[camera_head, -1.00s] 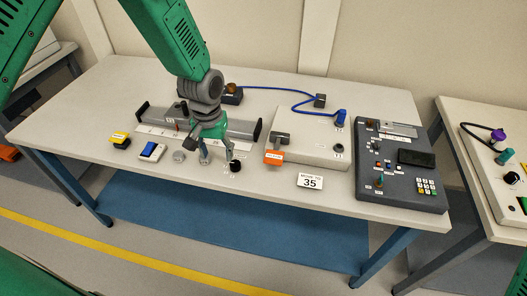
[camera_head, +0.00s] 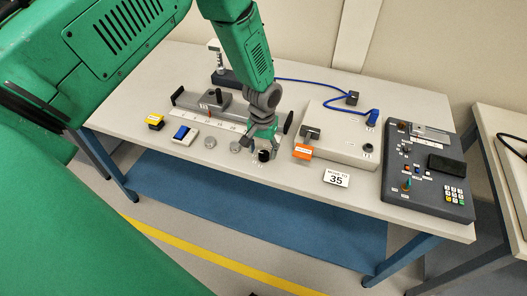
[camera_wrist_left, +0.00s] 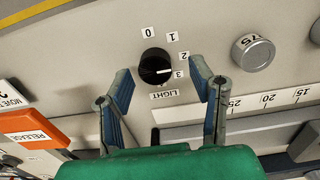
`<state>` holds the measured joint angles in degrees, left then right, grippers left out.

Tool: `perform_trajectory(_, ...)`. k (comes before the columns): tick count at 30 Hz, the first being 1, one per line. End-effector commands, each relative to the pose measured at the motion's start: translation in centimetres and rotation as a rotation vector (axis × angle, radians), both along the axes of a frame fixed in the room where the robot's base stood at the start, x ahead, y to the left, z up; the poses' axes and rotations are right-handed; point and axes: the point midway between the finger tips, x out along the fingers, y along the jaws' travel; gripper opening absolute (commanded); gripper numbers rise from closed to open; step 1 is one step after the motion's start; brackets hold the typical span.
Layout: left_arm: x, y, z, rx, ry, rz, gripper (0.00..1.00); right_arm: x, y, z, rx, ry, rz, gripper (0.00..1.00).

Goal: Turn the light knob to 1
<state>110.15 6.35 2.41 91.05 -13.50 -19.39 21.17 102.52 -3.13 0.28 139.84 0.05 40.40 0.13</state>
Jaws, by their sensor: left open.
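The light knob (camera_head: 264,155) is a small black dial near the front edge of the table. It also shows in the left wrist view (camera_wrist_left: 154,66), ringed by labels 0, 1, 2 and 3 with LIGHT below. Its white line points towards the 3. My left gripper (camera_head: 258,150) is over the knob, its fingers pointing down. In the left wrist view my left gripper (camera_wrist_left: 160,68) is open, with a finger on each side of the knob and visible gaps between. I cannot tell whether the tips are at knob height. My right gripper is not in view.
A round metal knob marked 75 (camera_wrist_left: 253,52) and a scaled rail (camera_head: 204,117) lie to the other side. A card reading 35 (camera_head: 337,178) and a dark control panel (camera_head: 428,190) stand further right.

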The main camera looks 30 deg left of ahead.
Motion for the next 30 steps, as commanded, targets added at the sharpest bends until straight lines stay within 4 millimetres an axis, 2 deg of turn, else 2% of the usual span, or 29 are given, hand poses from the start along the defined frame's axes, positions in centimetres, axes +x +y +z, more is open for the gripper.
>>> perform_trajectory(6, 0.0, -0.2, -1.4, 0.001, -0.001, -0.001, 0.49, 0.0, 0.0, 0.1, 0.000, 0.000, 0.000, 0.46)
perform_trajectory(14, 0.0, -0.1, -1.6, 0.000, -0.001, -0.001, 0.49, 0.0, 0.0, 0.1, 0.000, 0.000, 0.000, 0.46)
perform_trajectory(17, 0.0, -0.1, -1.6, 0.000, -0.001, -0.001, 0.18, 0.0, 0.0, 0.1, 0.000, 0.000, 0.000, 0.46)
perform_trajectory(18, 0.0, -0.1, -1.6, -0.001, -0.001, -0.001, 0.04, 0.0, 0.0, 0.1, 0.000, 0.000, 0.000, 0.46)
perform_trajectory(19, 0.0, -0.1, -1.6, -0.001, -0.001, -0.001, 0.00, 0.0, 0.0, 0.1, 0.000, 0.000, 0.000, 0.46)
perform_trajectory(30, 0.1, 0.0, -1.6, 0.002, -0.002, 0.038, 0.00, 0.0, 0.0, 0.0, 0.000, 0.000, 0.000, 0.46)
